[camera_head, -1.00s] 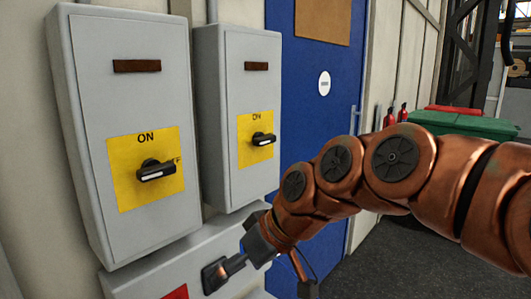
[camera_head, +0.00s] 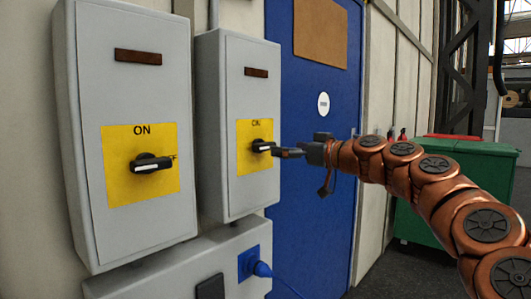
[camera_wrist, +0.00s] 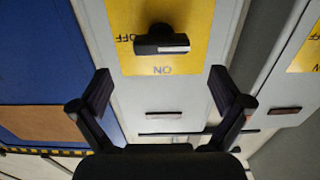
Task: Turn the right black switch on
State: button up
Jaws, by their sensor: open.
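The right black switch (camera_head: 262,146) sits on a yellow plate on the right grey box. Its handle lies sideways, with a white stripe on its grip.
A left grey box (camera_head: 125,230) carries a similar black switch (camera_head: 151,164), also sideways. A lower grey box with a blue plug (camera_head: 262,269) is beneath. A blue door (camera_head: 315,220) is behind my gripper. A green bin (camera_head: 470,185) stands at the right.

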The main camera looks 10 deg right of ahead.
aim_at(269, 146)
jog(key=shift+p+x, duration=0.55)
jog(key=shift+x, duration=3.3)
jog(key=shift+a, duration=0.1)
jog(key=shift+c, duration=0.2)
jog(key=c, duration=1.1)
jog(key=shift+o, duration=0.2)
